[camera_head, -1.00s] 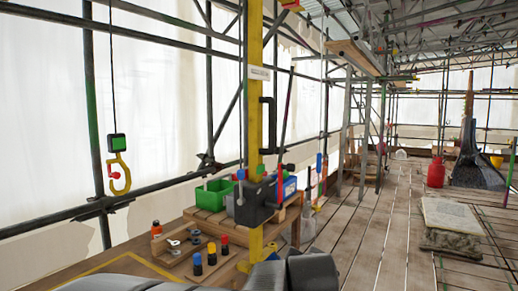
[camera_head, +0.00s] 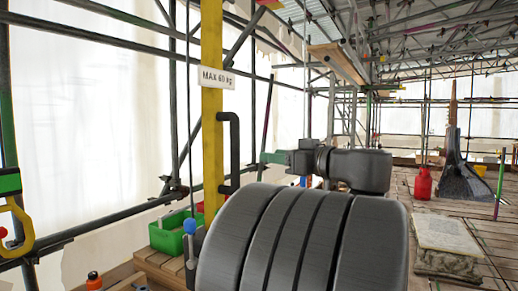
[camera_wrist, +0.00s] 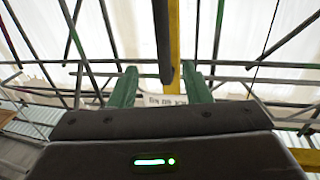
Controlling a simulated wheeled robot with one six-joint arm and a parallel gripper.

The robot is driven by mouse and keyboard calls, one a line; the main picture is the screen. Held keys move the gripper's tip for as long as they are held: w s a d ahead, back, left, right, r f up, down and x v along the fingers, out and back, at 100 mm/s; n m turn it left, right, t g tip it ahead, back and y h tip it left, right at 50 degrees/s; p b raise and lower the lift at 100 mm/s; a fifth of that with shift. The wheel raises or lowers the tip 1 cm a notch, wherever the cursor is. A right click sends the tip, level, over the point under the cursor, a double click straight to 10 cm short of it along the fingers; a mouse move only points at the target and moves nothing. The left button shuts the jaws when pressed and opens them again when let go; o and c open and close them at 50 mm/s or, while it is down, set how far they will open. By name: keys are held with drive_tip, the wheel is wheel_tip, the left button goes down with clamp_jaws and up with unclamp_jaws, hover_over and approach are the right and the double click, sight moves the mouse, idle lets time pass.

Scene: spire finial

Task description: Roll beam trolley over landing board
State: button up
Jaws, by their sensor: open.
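A yellow upright post (camera_head: 212,110) bears a "MAX 60 kg" sign (camera_head: 216,78) and a black bar handle (camera_head: 230,150). My gripper (camera_head: 268,158) has green fingers and is open, just right of the handle in the head view. In the wrist view, the handle (camera_wrist: 162,40) lies in line with the gap between my open fingers (camera_wrist: 160,78), with the yellow post (camera_wrist: 173,45) behind it. I cannot tell whether the handle is between the fingers. The yellow hook (camera_head: 18,235) hangs at the left edge, partly cut off.
A green bin (camera_head: 175,232) stands on the wooden bench (camera_head: 160,262) below the post; my arm hides much of the bench. Dark scaffold poles (camera_head: 100,98) run behind. A red container (camera_head: 423,184), stone slab (camera_head: 445,240) and dark spire (camera_head: 455,165) stand on planks at right.

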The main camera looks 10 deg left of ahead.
sight(238, 152)
drive_tip(key=x, duration=1.3)
drive_tip(key=shift+a+f+p, duration=0.15)
drive_tip(key=shift+a+p, duration=0.15)
drive_tip(key=shift+a, duration=0.2)
clamp_jaws()
